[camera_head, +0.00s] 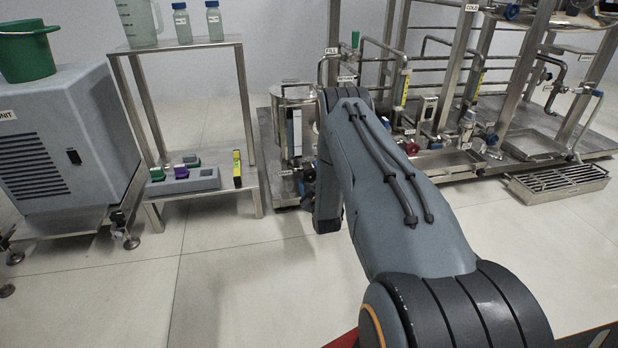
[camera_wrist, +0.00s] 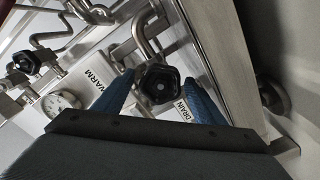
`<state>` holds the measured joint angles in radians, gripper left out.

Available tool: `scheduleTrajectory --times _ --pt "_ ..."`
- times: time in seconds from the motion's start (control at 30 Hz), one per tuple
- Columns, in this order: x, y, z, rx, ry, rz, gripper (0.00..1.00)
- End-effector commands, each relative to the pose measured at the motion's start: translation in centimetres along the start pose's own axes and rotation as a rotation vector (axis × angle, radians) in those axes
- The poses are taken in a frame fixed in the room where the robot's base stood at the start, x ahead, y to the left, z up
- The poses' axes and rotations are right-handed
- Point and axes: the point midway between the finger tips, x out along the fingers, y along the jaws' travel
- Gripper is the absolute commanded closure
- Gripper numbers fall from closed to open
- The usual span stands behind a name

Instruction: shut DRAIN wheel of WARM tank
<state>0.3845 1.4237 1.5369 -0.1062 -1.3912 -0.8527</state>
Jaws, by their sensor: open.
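The DRAIN wheel (camera_wrist: 160,86) is a black lobed knob on a steel pipe, in the middle of the wrist view. The DRAIN label (camera_wrist: 182,110) is beside it, and the WARM label (camera_wrist: 103,88) is on a plate to its left. My gripper (camera_wrist: 158,79) is open, with one blue finger on each side of the wheel. I cannot tell whether the fingers touch it. In the head view my arm hides the gripper and the wheel. A steel tank (camera_head: 291,97) stands just left of my arm there; its name is not readable.
In the wrist view a dial gauge (camera_wrist: 60,103) and another black wheel (camera_wrist: 27,62) are to the left, and a steel beam (camera_wrist: 228,60) is to the right. In the head view a steel bench (camera_head: 205,184) stands left of the skid, with open floor in front.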

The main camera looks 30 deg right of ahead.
Motion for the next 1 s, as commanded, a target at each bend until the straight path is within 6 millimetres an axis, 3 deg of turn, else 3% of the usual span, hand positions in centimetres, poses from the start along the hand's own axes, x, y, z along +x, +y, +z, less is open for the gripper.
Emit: scheduleTrajectory --times 0.03,0.27,0.7,1.0 --pt "-0.01 0.0 0.0 0.0 0.0 0.0 0.39" --pt "-0.02 -0.02 0.01 0.0 0.0 0.0 0.76" --pt "-0.12 0.11 -0.01 0.221 -0.001 -0.002 0.76" --pt "-0.08 0.0 0.08 0.244 -0.001 -0.001 0.76"
